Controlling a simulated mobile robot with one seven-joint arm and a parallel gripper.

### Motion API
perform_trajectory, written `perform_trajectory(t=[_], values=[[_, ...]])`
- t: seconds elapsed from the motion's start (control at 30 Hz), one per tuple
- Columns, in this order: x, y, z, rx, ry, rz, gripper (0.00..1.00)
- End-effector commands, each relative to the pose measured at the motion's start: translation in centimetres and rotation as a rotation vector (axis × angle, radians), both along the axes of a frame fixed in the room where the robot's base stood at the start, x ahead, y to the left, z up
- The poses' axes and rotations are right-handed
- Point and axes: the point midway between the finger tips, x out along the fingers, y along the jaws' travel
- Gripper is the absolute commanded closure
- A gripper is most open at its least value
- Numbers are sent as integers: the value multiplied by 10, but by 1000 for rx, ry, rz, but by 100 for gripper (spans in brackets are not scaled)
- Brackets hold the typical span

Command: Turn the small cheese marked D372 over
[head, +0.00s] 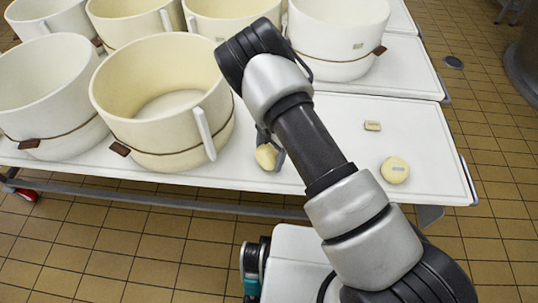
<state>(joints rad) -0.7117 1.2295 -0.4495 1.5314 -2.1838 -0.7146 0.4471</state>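A small pale yellow cheese (265,157) is at my gripper (272,150), just right of the front vat. It appears tilted up on edge between the fingers, close to the white table top. The arm covers most of the gripper, and no label shows on this cheese. A second round cheese (395,170) lies flat on the table at the right, with a pale label on top. Its lettering is too small to read, so I cannot tell which cheese is D372.
A small yellowish block with a label (372,126) lies behind the second cheese. Several cream vats, the nearest one (165,100) empty, stand to the left and behind. The white table (430,125) is clear around the right-hand items, up to its right edge.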

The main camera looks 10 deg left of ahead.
Motion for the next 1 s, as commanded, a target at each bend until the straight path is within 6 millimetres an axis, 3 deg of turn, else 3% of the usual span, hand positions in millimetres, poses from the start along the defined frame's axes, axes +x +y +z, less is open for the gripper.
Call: perform_trajectory(t=[0.4, 0.43, 0.53, 0.83, 1.0], values=[[1, 0, -2, 1, -1, 1, 63], [1, 0, -2, 1, -1, 1, 23], [0, 0, -2, 1, -1, 1, 7], [0, 0, -2, 0, 0, 0, 7], [3, -1, 16, 0, -2, 1, 7]])
